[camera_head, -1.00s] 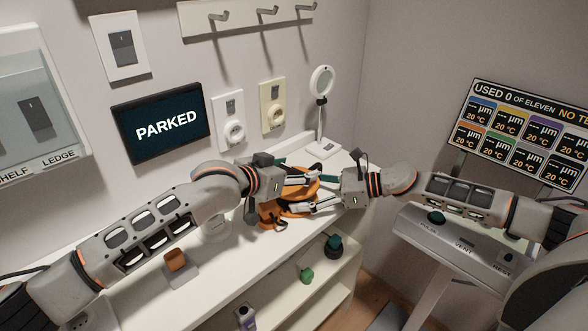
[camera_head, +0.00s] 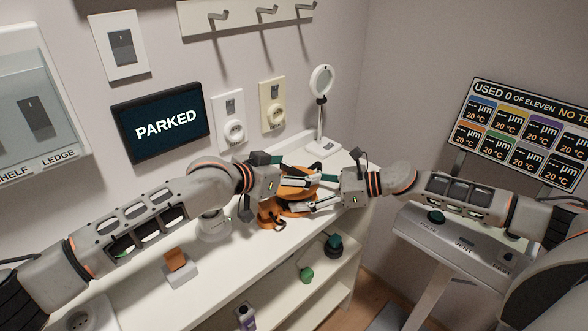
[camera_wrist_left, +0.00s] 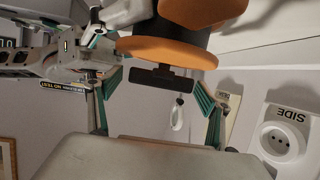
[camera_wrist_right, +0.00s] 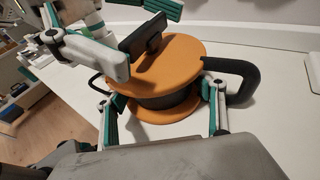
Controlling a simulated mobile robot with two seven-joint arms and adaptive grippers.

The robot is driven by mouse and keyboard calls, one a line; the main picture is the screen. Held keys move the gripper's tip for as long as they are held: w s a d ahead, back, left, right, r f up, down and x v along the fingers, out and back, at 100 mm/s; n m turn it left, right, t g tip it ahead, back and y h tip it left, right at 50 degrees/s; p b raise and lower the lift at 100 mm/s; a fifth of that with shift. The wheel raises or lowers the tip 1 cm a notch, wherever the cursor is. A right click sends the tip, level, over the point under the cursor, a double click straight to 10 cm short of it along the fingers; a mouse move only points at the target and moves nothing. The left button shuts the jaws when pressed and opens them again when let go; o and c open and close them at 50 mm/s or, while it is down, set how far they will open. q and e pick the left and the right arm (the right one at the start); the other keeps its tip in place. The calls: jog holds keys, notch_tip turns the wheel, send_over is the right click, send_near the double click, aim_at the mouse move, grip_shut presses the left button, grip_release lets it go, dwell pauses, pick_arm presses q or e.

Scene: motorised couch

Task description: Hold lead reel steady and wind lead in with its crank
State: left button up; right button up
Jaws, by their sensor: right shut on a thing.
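The lead reel (camera_head: 297,208) stands on the white counter, with orange flanges around a dark drum. In the right wrist view the reel's upper flange (camera_wrist_right: 180,65) fills the middle. My right gripper (camera_wrist_right: 163,98) is shut on the reel, one finger on each side of its drum. The black crank (camera_wrist_right: 141,38) sits on top of the upper flange and also shows in the left wrist view (camera_wrist_left: 160,82). My left gripper (camera_wrist_left: 158,95) is open over the flange, with the crank between its spread fingers. In the head view, both grippers hide much of the reel.
A magnifier lamp (camera_head: 321,85) stands behind the reel, near sockets on the wall. An orange block on a grey base (camera_head: 178,268) is at the front left of the counter. Shelves (camera_head: 325,280) below hold small things. A grey control panel (camera_head: 455,232) stands at right.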

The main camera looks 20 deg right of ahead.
pick_arm(q)
jog(key=v, duration=1.2)
jog(key=shift+r, duration=0.1)
pick_arm(e)
jog(key=o, duration=1.5)
